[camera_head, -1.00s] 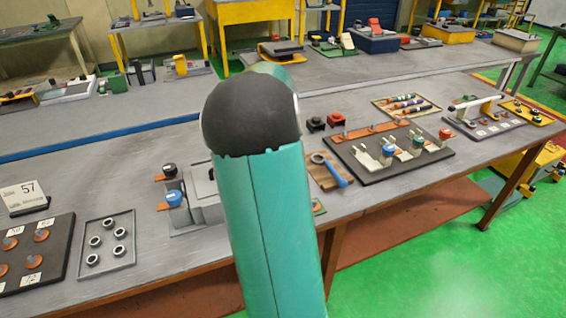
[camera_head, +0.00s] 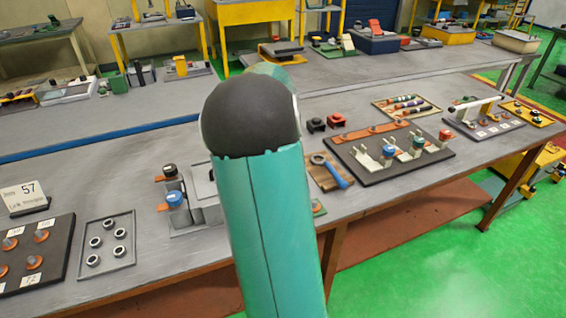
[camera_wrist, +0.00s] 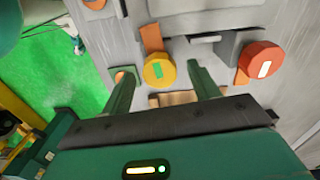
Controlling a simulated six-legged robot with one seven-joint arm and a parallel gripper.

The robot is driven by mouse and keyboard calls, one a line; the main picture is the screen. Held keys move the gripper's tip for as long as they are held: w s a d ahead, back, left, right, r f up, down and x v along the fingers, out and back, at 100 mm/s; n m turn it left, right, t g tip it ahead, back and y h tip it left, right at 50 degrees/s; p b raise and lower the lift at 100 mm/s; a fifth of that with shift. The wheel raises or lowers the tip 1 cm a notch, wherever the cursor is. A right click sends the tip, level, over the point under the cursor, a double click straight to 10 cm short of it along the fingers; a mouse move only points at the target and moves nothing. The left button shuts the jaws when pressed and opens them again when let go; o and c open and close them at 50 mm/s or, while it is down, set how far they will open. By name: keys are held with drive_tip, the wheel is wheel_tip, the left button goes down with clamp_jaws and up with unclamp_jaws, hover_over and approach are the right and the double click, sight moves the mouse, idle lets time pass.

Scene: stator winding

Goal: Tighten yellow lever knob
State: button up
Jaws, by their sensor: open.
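The yellow lever knob (camera_wrist: 159,70) shows in the wrist view, near the upper middle, as a round yellow cap with a green mark on top. An orange tab (camera_wrist: 152,38) lies just above it. My gripper (camera_wrist: 158,78) is open, with one green finger on each side of the knob. I see a gap between the knob and each finger, but cannot tell how deep the fingers reach. In the head view my arm hides the yellow knob and the gripper.
An orange-red knob (camera_wrist: 262,61) with a white mark stands to the right in the wrist view. In the head view, a blue knob (camera_head: 175,198) stands left of my arm, and a blue-handled wrench (camera_head: 336,175) and a dark lever board (camera_head: 388,152) lie to the right.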

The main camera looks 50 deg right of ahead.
wheel_tip(320, 180, up, 14)
idle(0.5)
drive_tip(key=shift+f, duration=0.1)
drive_tip(key=s+a+r+n+t, duration=0.15)
drive_tip(key=a+n, duration=0.65)
drive_tip(key=a, duration=0.8)
drive_tip(key=a+n+t, duration=0.3)
drive_tip(key=a+n, duration=0.6)
drive_tip(key=a, duration=0.7)
drive_tip(key=s+a+f+n+t, duration=0.1)
drive_tip(key=s+a+f+n, duration=0.3)
drive_tip(key=s+a+n, duration=0.2)
drive_tip(key=a, duration=0.2)
drive_tip(key=shift+a, duration=0.4)
